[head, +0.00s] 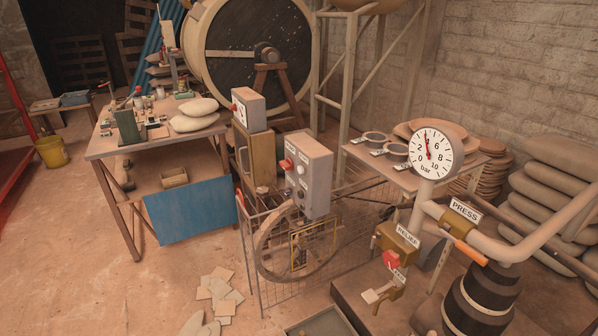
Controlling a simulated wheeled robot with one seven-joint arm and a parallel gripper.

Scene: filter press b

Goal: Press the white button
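A grey control box (308,175) stands upright near the middle of the head view, above a wire mesh guard. Its front carries a red knob (287,165) on the left. Small pale round spots, which look like white buttons (301,170), sit to the right of the knob and below it. They are too small for me to tell their exact number or whether any is pressed. Small labels on the box are not readable. My gripper is not in view.
A second grey box (248,109) with a red knob stands behind, on a brown cabinet. The mesh guard (318,262) encloses a wheel below the control box. A workbench (100,150) stands left; a gauge (436,152) and press pipes stand right. Loose tiles (219,289) lie on the floor.

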